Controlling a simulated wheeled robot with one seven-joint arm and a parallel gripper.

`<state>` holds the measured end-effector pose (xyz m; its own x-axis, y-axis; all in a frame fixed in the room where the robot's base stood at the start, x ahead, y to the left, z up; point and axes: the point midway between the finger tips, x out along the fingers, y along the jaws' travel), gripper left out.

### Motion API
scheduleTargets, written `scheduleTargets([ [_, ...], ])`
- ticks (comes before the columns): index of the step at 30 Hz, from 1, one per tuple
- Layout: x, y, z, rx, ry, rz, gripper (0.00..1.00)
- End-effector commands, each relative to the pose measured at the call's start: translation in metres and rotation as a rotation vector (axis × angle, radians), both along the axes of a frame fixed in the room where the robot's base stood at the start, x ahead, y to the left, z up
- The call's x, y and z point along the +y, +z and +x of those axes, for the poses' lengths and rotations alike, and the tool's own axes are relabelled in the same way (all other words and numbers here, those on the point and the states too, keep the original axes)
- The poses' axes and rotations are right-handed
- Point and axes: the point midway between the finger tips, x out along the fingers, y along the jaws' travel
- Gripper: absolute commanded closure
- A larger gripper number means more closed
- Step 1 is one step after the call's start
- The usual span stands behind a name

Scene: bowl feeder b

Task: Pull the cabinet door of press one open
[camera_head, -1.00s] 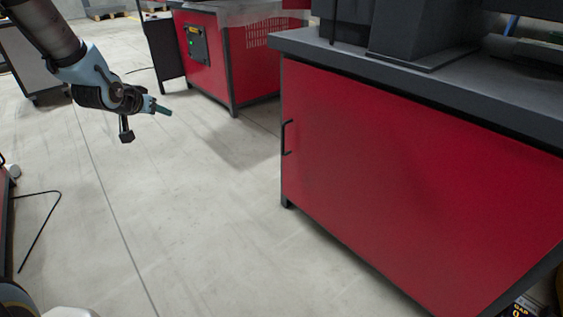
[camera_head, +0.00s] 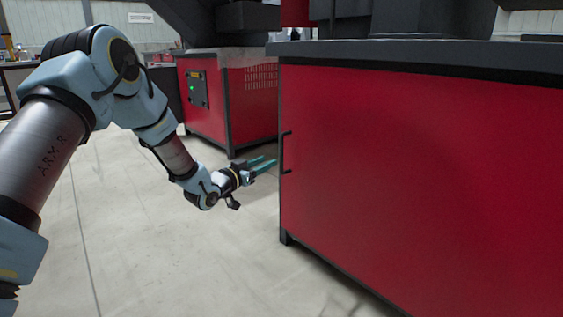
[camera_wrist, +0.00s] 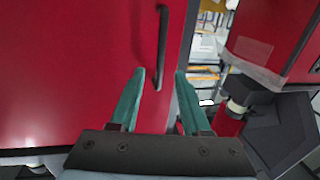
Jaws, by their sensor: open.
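The red cabinet door (camera_head: 400,180) fills the right of the head view and looks shut. Its black bar handle (camera_head: 284,153) stands upright at the door's left edge. My gripper (camera_head: 268,164) is open and empty, just left of the handle, with its teal fingers pointing toward it. In the wrist view the red door (camera_wrist: 70,70) fills the left side, and the handle (camera_wrist: 162,48) lies ahead of and between the open fingers (camera_wrist: 158,90). The fingertips appear short of the handle; contact is not visible.
A dark worktop (camera_head: 420,58) overhangs the door. A second red cabinet (camera_head: 253,98) with a control box stands behind, to the left. The concrete floor (camera_head: 130,240) left of and in front of the door is clear.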

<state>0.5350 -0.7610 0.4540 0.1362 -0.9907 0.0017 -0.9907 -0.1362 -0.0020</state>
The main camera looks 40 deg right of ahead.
Motion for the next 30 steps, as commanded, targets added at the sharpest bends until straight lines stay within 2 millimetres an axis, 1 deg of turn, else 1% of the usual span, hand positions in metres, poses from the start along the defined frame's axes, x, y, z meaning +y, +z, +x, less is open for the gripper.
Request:
scheduleTargets([
  [1, -0.009, -0.002, 0.001, -0.002, -0.001, -0.003, 0.53],
  [9, -0.059, -0.003, 0.007, -0.001, -0.001, -0.002, 0.53],
  [15, -0.084, -0.002, 0.011, 0.000, 0.001, -0.001, 0.53],
  [20, -0.091, -0.001, 0.013, 0.000, 0.002, 0.001, 0.53],
  [27, -0.092, 0.000, 0.013, 0.001, 0.002, 0.002, 0.53],
  [28, -0.092, 0.000, 0.013, 0.001, 0.002, 0.002, 0.54],
  [30, -0.092, 0.000, 0.013, 0.000, 0.002, 0.002, 0.62],
])
